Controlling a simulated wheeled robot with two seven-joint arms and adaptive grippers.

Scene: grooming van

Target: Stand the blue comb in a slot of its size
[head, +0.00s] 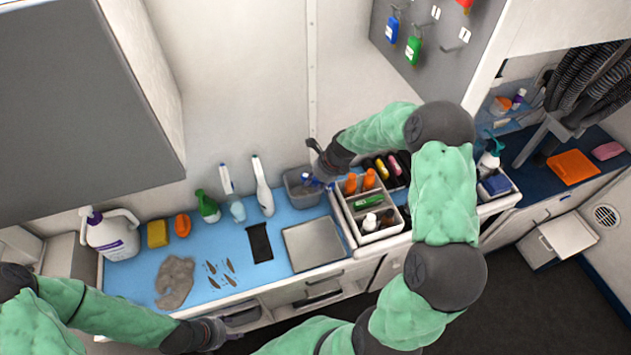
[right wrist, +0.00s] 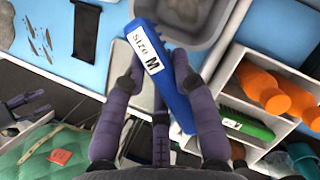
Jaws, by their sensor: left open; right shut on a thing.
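The blue comb (right wrist: 158,68) carries a white label reading "Size M". In the right wrist view my right gripper (right wrist: 165,75) is shut on it, with the comb slanting between the fingers. In the head view the right gripper (head: 321,176) is at the grey bin and the comb (head: 308,180) shows only as a small blue patch. A dark rack (head: 401,180) with yellow and pink pieces stands behind the divided organizer; its slots are too small to make out. My left gripper (head: 215,331) is open and empty by the counter's front edge.
The grey bin (head: 293,197) stands left of the divided organizer (head: 352,226), which holds orange bottles (head: 351,184) and a green comb (head: 368,201). A metal tray (head: 314,245) lies in front. Bottles and a grey cloth (head: 175,281) occupy the left counter.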

